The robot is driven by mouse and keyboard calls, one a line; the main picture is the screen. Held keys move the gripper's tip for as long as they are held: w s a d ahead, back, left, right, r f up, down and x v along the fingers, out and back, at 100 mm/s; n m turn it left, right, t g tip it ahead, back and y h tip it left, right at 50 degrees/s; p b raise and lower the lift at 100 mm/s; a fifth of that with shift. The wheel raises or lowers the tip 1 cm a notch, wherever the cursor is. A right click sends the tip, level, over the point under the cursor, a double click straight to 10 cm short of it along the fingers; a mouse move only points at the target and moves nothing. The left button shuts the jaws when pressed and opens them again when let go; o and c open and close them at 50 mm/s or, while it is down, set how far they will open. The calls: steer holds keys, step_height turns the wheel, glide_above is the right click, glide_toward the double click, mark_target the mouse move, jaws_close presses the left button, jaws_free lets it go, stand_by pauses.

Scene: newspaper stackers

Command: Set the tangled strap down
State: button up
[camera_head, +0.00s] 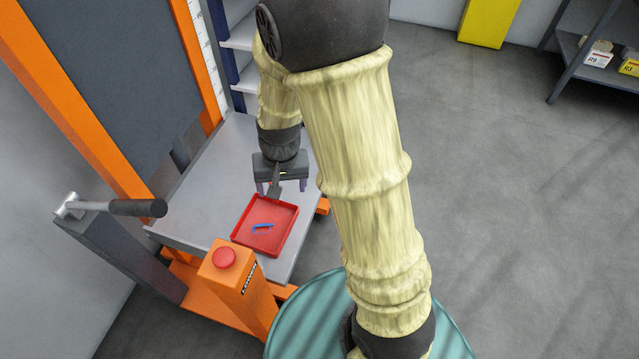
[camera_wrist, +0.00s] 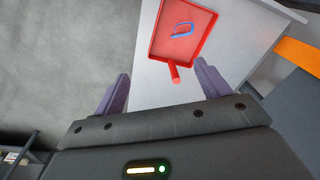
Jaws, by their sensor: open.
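The strap (camera_head: 263,226) is a small blue piece lying in a shallow red tray (camera_head: 294,231). In the wrist view the strap (camera_wrist: 183,30) looks like a bent loop on the floor of the tray (camera_wrist: 157,37). My gripper (camera_head: 281,188) is open and empty, above the grey table just behind the tray, apart from the strap. In the wrist view its two purple fingers (camera_wrist: 162,76) are spread wide. A short red stub (camera_wrist: 174,74) sticks out from the tray's near edge, between the fingers in that view.
The tray rests on a grey tabletop (camera_head: 197,210) with an orange frame. An orange post with a red button (camera_head: 224,257) stands in front. A black-handled lever (camera_head: 137,207) is at the left. Shelves (camera_head: 568,62) stand far right; the floor between is clear.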

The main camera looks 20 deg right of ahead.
steer(key=s+d+r+n+t, duration=0.1)
steer(key=s+d+r+n, duration=0.1)
steer(key=s+d+r, duration=0.4)
steer(key=shift+s+d+r+t+h, duration=0.35)
steer(key=shift+s+r, duration=0.1)
steer(key=shift+s, duration=0.4)
steer(key=w+p+v, duration=0.2)
steer(key=p+v, duration=0.9)
steer(key=w+r+p+v, duration=0.1)
steer(key=w+p+v, duration=0.2)
steer(key=p+v, duration=0.8)
steer(key=shift+r+p, duration=0.15)
steer(key=shift+p, duration=0.2)
steer(key=shift+d, duration=0.1)
